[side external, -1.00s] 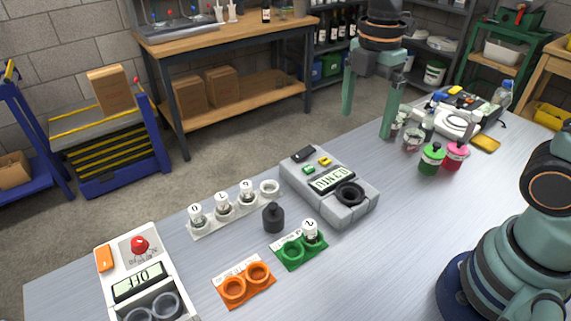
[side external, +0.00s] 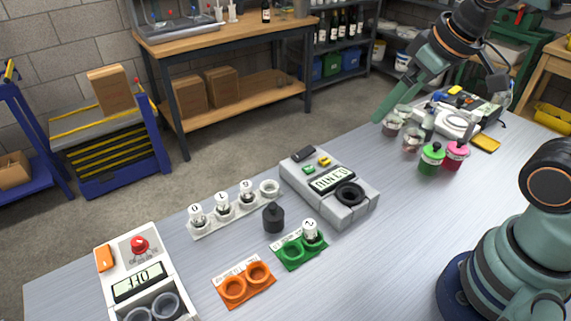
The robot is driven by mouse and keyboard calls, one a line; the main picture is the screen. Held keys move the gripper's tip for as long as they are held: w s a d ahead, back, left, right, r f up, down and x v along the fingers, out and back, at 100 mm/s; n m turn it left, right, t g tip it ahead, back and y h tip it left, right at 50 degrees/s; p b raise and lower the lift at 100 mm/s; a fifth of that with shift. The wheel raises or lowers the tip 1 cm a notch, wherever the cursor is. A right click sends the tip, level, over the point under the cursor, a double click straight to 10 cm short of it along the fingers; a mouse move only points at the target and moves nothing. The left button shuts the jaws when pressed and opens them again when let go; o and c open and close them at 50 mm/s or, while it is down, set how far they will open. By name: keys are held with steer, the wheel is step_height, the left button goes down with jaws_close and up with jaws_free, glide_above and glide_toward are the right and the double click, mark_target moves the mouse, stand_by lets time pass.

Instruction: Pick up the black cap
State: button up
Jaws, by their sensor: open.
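A small black piece with a narrower knob on top (side external: 273,217) stands upright on the table, between the white strip of numbered vials and the green holder; it looks like the black cap, though I cannot tell for sure. My gripper (side external: 392,100) is up and far to the right of it, above the far table edge, tilted with its fingers pointing down and left. The fingers overlap in this view. It is open, with nothing visible between the fingers, and well apart from the black piece.
A grey device (side external: 330,190) with a black ring stands right of the black piece. A green holder (side external: 289,252), orange holder (side external: 243,284) and white vial strip (side external: 232,214) are close around it. Green (side external: 431,160) and pink (side external: 456,156) bottles and clear jars stand further right.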

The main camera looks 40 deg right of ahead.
steer(key=shift+s+d+m, duration=0.1)
steer(key=shift+m, duration=0.5)
steer(key=shift+c, duration=0.6)
steer(key=n+g, duration=0.5)
steer(key=n, duration=1.3)
glide_toward(272, 206)
steer(key=shift+d+f, duration=0.15)
steer(key=shift+d, duration=0.1)
steer(key=shift+a+f, duration=0.2)
steer(key=shift+f, duration=0.5)
step_height(272, 206, down, 11)
steer(key=shift+f, duration=0.1)
steer(key=c, duration=1.4)
